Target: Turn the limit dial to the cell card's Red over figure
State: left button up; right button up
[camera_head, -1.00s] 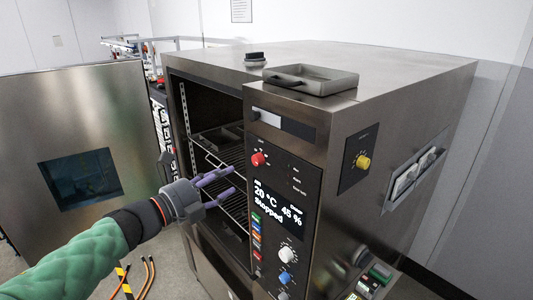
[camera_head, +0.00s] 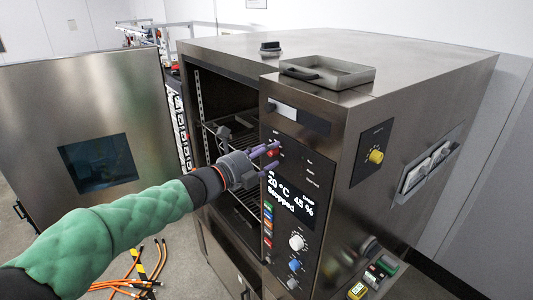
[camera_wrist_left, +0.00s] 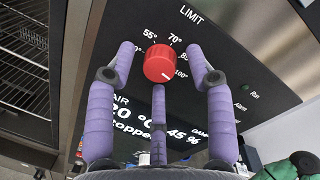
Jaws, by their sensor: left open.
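The red limit dial (camera_wrist_left: 166,63) sits on the black control panel under the word LIMIT. Figures 55°, 70° and 100° show around it; another is partly covered by a finger. Its white mark points lower right, close to the 100° side. In the head view the dial (camera_head: 271,153) is partly behind my fingers. My left gripper (camera_head: 272,160) is open in front of the panel. In the left wrist view its purple fingers are spread around the dial, and contact cannot be told. I see no readable cell card. My right gripper is not in view.
The chamber door (camera_head: 90,110) stands open at left, with wire shelves inside. The display (camera_head: 290,195) reads 20 °C, 45 %, Stopped. White and blue knobs (camera_head: 296,243) sit below it. A yellow knob (camera_head: 376,156) is on the side wall. A tray (camera_head: 327,72) lies on top.

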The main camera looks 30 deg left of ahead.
pick_arm(q)
jog(key=shift+s, duration=0.1)
grip_shut()
jog(key=shift+n, duration=0.4)
jog(key=n+p, duration=0.2)
jog(key=n, duration=0.1)
jog(key=shift+r+n+g, duration=0.15)
jog(key=shift+n+g, duration=0.15)
jog(key=shift+n+p, duration=2.1)
jog(key=shift+n, duration=0.4)
jog(key=shift+g, duration=0.3)
grip_release()
